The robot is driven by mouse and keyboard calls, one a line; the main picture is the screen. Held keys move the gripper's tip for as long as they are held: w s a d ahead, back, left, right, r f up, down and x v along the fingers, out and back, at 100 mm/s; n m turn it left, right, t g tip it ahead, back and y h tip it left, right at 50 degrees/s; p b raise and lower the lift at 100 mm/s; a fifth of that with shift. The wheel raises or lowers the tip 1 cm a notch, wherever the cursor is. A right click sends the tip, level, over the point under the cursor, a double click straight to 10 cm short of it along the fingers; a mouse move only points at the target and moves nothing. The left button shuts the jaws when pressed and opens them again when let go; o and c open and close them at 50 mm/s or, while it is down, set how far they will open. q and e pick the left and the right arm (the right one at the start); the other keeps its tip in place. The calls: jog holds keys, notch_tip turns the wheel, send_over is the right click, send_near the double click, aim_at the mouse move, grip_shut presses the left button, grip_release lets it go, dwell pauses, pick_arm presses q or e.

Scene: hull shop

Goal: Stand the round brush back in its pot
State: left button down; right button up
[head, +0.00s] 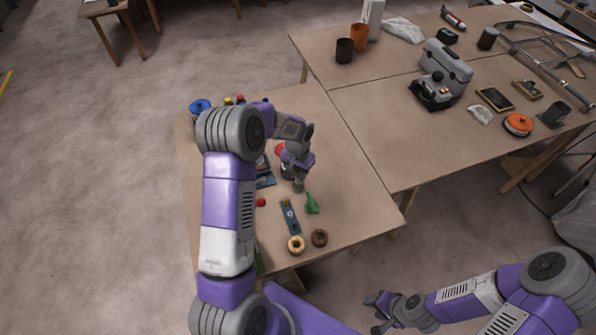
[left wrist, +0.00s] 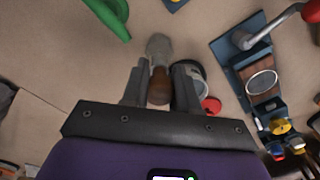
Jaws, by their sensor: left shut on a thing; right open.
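My left gripper (left wrist: 158,88) is shut on the round brush, gripping its brown handle (left wrist: 158,86). The grey brush head (left wrist: 158,46) sticks out beyond the fingertips. In the head view the left gripper (head: 298,174) is over the near table, and the grey brush head (head: 299,186) shows below it. A dark round container with a pale inside (left wrist: 202,86) stands close beside the right finger, partly hidden by it; I cannot tell for certain that it is the pot. My right gripper (head: 380,306) is open and empty over the floor at the lower right.
A blue vise-like fixture (left wrist: 232,70) is beside the container. A green bottle-like thing (head: 312,204), a blue strip (head: 290,216), a yellow ring (head: 296,244) and a brown ring (head: 319,238) lie nearby. Dark (head: 344,50) and orange (head: 359,36) cups stand on the back table. The near table's right side is clear.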

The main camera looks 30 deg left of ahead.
aim_at(298, 177)
pick_arm(q)
jog(key=shift+f+b, duration=0.8)
jog(key=shift+f, duration=0.8)
jog(key=shift+f+b, duration=0.55)
jog(key=c, duration=1.1)
grip_release()
jog(key=shift+c, duration=0.2)
jog(key=shift+r, duration=0.1)
jog(key=shift+r+p, duration=3.75)
jog(key=shift+r, duration=1.7)
